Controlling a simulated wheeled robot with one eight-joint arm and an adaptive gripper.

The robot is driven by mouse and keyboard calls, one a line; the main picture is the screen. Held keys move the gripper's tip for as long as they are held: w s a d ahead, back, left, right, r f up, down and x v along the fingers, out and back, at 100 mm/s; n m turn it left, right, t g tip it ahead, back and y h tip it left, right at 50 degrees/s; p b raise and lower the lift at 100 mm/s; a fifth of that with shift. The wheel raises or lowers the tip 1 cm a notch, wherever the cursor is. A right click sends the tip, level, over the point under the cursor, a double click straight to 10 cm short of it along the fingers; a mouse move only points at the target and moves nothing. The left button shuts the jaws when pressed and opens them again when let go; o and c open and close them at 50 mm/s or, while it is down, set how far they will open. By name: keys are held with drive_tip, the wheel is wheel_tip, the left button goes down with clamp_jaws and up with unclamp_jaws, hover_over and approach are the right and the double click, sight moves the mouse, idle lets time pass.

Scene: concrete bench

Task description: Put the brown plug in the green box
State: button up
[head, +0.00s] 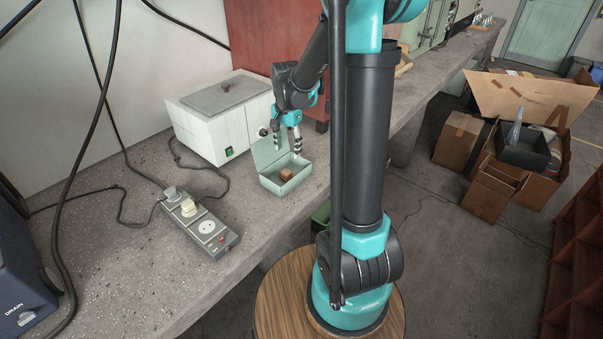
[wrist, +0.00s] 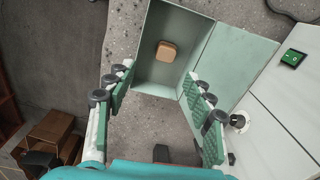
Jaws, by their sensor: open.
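The brown plug (head: 287,174) lies inside the open green box (head: 291,186) on the bench. In the wrist view the plug (wrist: 166,51) rests on the floor of the green box (wrist: 192,52), apart from the fingers. The box's hinged lid stands open on the side by the white unit. My gripper (head: 287,143) is above the box, pointing down, with its fingers spread and nothing between them. In the wrist view my gripper (wrist: 160,79) is open, its fingertips either side of the near end of the box.
A white unit (head: 224,118) with a green switch stands close behind the box. A grey power strip (head: 222,240) lies to the left, with a cream plug (head: 188,208) and a grey plug (head: 171,193) in it. Bare bench lies in front.

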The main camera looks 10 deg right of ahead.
drive_tip(key=s+d+f+n+t, duration=0.1)
drive_tip(key=s+n, duration=0.4)
drive_tip(key=s, duration=0.5)
drive_tip(key=s+d+f+n+t, duration=0.2)
drive_tip(key=s+n, duration=0.2)
drive_tip(key=s, duration=0.6)
drive_tip(key=shift+d+f+n+t, duration=0.2)
drive_tip(key=shift+d+n+t, duration=0.15)
drive_tip(key=shift+n+t, duration=0.05)
